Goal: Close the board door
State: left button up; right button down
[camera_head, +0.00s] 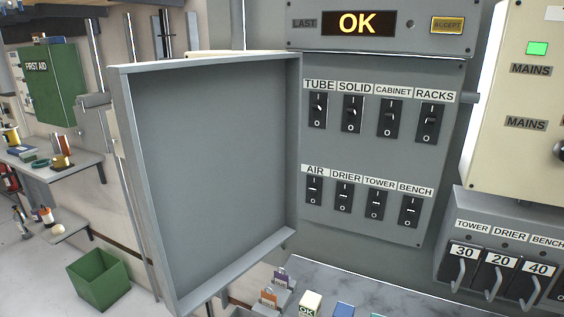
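The board door (215,160) is a shallow grey tray-like panel with a raised rim. It stands wide open to the left of the switch board (368,150), with its inner face showing. Its right edge is beside the board's left side, where the hinge seems to be. The board shows two rows of black rocker switches, labelled TUBE, SOLID, CABINET and RACKS above, and AIR, DRIER, TOWER and BENCH below. A small grey stub (469,98) sticks out at the board's right edge. Neither of my grippers is in view.
An OK display (360,23) sits above the board. A cream MAINS cabinet (525,100) and hook-shaped levers (497,275) stand to the right. A grey bench top (385,300) lies below. Shelves, a green first aid box (50,83) and a green bin (98,280) are at left.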

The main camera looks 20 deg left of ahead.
aim_at(210, 146)
jog(key=i+j+z, duration=0.1)
jog(key=j+z, duration=0.15)
jog(key=j, duration=0.55)
jog(key=j+z, duration=0.3)
jog(key=j, duration=0.5)
jog(key=j+z, duration=0.25)
jog(key=j, duration=0.6)
jog(key=k+j+z, duration=0.25)
jog(key=j, duration=0.55)
jog(key=i, duration=0.1)
